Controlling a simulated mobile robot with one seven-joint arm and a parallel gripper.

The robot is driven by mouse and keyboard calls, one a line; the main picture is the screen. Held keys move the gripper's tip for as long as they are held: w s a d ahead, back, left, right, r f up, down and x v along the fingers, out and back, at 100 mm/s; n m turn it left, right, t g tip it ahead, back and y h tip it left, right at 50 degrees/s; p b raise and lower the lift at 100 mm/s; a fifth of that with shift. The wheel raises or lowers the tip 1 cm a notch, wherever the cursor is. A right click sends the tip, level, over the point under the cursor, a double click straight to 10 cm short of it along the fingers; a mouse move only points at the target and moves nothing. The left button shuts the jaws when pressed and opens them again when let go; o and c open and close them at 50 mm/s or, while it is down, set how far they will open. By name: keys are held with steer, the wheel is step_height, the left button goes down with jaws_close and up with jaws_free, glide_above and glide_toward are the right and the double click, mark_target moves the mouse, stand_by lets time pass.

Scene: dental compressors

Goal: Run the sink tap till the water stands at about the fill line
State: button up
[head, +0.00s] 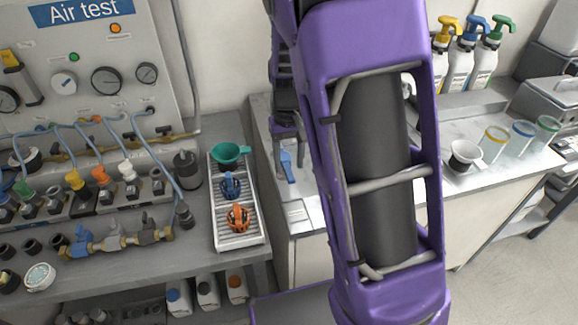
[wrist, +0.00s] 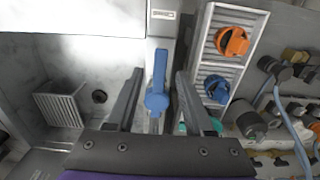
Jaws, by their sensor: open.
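The sink tap's blue lever (wrist: 156,95) stands between the two fingers of my gripper (wrist: 159,76) in the wrist view. The fingers are open, with a gap on each side of the lever. In the head view the blue lever (head: 288,166) shows just below my gripper (head: 287,135), at the left end of the sink counter. The sink basin (wrist: 60,75) is at the left of the wrist view, with a dark round drain (wrist: 99,96). I can make out no water or fill line there. My arm hides most of the sink in the head view.
A ribbed tray (head: 238,238) with a green funnel (head: 230,153) and blue and orange fittings is left of the tap. A grey slatted piece (wrist: 58,105) is in the basin. Pump bottles (head: 462,60) and cups (head: 494,143) stand on the right counter.

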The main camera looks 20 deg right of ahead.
steer(key=shift+f, duration=1.15)
jaws_close()
stand_by(0.6)
